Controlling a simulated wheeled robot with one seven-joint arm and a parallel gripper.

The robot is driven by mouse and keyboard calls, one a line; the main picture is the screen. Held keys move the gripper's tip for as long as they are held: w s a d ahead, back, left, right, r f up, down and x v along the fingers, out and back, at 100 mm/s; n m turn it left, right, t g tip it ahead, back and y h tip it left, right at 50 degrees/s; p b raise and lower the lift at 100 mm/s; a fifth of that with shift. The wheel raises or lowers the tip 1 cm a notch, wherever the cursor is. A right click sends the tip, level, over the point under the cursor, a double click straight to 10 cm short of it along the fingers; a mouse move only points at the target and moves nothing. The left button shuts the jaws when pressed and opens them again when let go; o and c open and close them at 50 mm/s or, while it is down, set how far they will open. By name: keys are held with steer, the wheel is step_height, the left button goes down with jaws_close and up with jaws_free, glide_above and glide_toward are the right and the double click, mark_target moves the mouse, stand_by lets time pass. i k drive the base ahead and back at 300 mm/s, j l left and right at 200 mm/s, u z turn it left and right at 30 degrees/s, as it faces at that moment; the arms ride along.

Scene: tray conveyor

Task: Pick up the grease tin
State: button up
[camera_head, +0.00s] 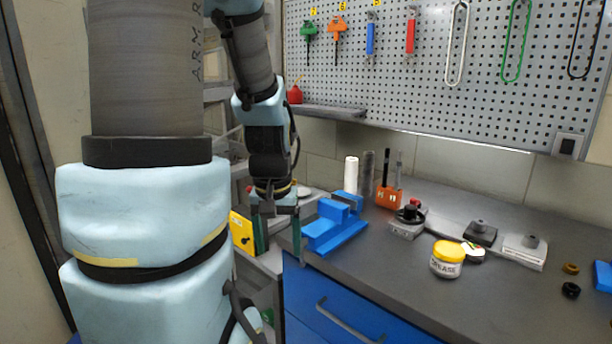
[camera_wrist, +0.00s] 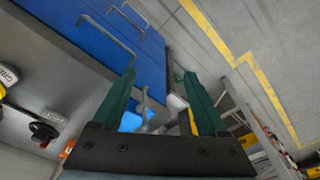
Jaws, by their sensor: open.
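The grease tin (camera_head: 446,262) is a white jar with a yellow lid and the word GREASE on its side. It stands upright near the front edge of the grey workbench. My gripper (camera_head: 279,240) points down beyond the bench's left end, left of the blue vice and well apart from the tin. In the wrist view my gripper (camera_wrist: 159,78) shows two green fingers spread apart with nothing held between them. The tin (camera_wrist: 8,76) is cut off at the left edge of that view.
A blue vice (camera_head: 335,228) stands at the bench's left end, between my gripper and the tin. A white tape-like roll (camera_head: 473,252) is beside the tin. Behind stand an orange holder (camera_head: 389,197) and grey blocks with knobs (camera_head: 480,234). Bench in front of the tin is clear.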

mark_target(448, 258)
steer(key=i+j+z, duration=0.1)
steer(key=i+z, duration=0.25)
steer(key=i+j+z, duration=0.1)
steer(key=z, duration=0.25)
steer(key=i+j+z, duration=0.2)
steer(key=z, duration=0.15)
